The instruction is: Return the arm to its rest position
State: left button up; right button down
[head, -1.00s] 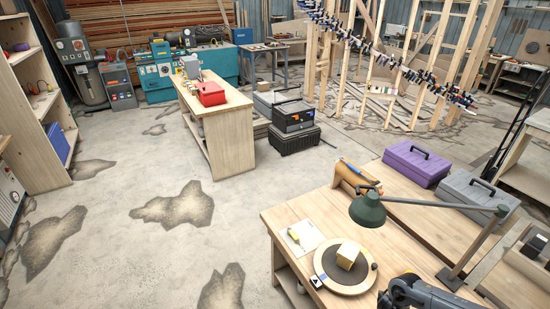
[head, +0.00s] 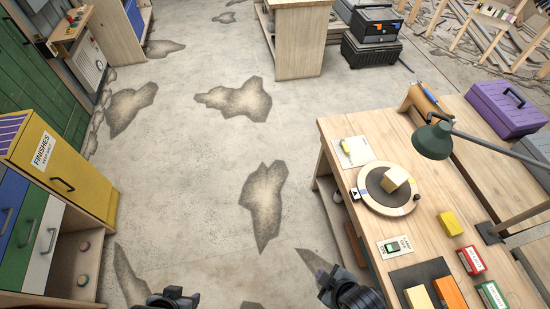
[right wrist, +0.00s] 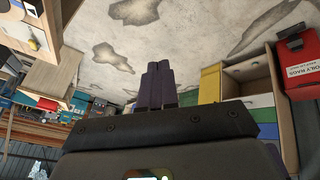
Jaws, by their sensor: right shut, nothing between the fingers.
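My right gripper (head: 330,277) is at the bottom of the head view, over the floor just left of the workbench. In the right wrist view its two dark fingers (right wrist: 160,88) stand side by side, shut and with nothing between them. My left gripper (head: 180,295) shows only in part at the bottom edge of the head view, over the floor. I cannot tell whether its jaws are open or shut.
The workbench (head: 358,210) at the right carries a round turntable (head: 368,190), a lamp (head: 433,140), a purple toolbox (head: 500,108) and several coloured blocks. A yellow finishes cabinet (head: 75,170) stands at the left. The floor (head: 190,190) between them is clear.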

jog(key=s+d+r+m+g+h, duration=0.25)
jog(key=d+r+m, duration=0.25)
jog(key=d+m, duration=0.3)
notch_tip(320, 180, up, 12)
jog(key=a+p, duration=0.1)
jog(key=p, duration=1.1)
jog(key=shift+a+f+m, duration=0.15)
jog(key=shift+m, duration=0.25)
jog(key=shift+s+t+y, duration=0.1)
jog(key=shift+t+y, duration=0.15)
